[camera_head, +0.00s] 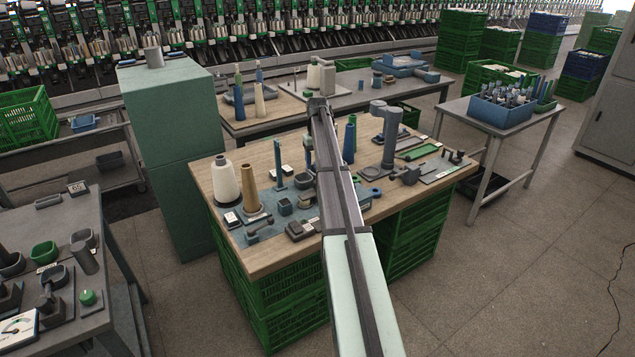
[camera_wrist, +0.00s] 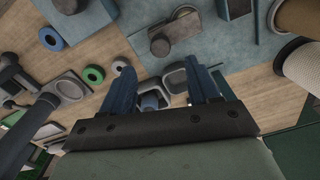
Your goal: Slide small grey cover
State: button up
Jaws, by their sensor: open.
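My gripper (camera_wrist: 160,70) shows in the wrist view with its two blue fingers apart and nothing visibly held. Beyond and between the fingers are small grey square-rimmed cups (camera_wrist: 177,79), apart from the fingers as far as I can tell. A dark grey block with a round knob (camera_wrist: 172,36) lies on the blue-grey mat (camera_wrist: 235,42) ahead of the fingertips. No part is clearly identifiable as the small grey cover. In the head view my arm crosses the wooden workbench (camera_head: 262,262) and hides its middle; I cannot make out the gripper there.
A white cone (camera_head: 225,182) and a tan cone (camera_head: 248,190) stand at the bench's left. A grey post (camera_head: 391,138) stands at its right back. Green crates (camera_head: 275,305) are underneath.

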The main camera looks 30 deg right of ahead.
send_near(311, 193)
jog(key=d+f, duration=0.1)
jog(key=f, duration=0.2)
jog(key=d+f, duration=0.1)
jog(key=f, duration=0.1)
jog(key=shift+s+d, duration=0.25)
jog(key=shift+d, duration=0.05)
grip_shut()
dwell(0.4)
